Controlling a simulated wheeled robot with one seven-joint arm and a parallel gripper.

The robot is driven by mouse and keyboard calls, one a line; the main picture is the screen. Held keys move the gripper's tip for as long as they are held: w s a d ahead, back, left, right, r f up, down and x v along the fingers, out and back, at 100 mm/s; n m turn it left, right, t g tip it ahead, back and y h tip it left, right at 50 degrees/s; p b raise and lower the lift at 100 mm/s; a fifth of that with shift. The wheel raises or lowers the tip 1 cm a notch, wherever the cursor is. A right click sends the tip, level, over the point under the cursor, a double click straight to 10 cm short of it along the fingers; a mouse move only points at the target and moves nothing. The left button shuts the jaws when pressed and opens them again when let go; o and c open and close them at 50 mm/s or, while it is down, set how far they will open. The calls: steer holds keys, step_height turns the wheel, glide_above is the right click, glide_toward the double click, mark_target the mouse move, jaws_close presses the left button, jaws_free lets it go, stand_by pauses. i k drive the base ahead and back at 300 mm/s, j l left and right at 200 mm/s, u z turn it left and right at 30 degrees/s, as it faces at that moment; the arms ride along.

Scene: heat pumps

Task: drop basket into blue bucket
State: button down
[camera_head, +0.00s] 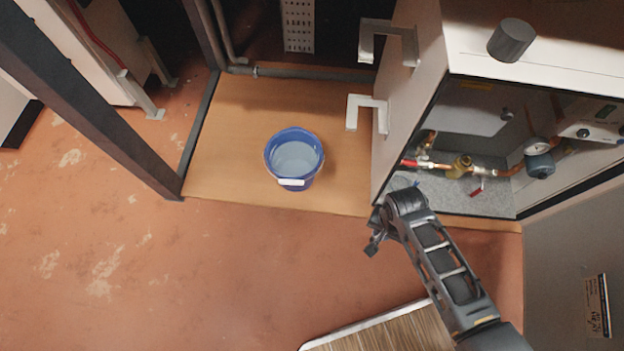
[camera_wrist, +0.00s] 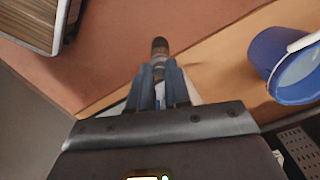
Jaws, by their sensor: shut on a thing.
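The blue bucket (camera_head: 293,158) stands upright on the wooden board, with a white handle grip at its front rim and a pale inside. It also shows at the right edge of the wrist view (camera_wrist: 268,62). My gripper (camera_head: 374,240) is to the right of and nearer than the bucket, apart from it. In the wrist view its fingers (camera_wrist: 163,80) are shut on a small cylindrical thing, the basket (camera_wrist: 160,48), with a dark end and a greyish band. Its lower part is hidden between the fingers. In the head view the basket cannot be made out clearly.
The open heat pump cabinet (camera_head: 408,100) with white handles stands right of the bucket, with pipes and valves inside. A dark post (camera_head: 95,110) stands at the left. The wooden board (camera_head: 225,150) is clear around the bucket. A wood-topped surface (camera_head: 385,333) lies at the bottom.

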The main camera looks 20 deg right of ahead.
mark_target(295, 164)
steer(key=u, duration=0.2)
steer(key=i+j+z, duration=0.15)
steer(key=i, duration=0.25)
steer(key=i+j+z, duration=0.1)
steer(key=i+j, duration=0.3)
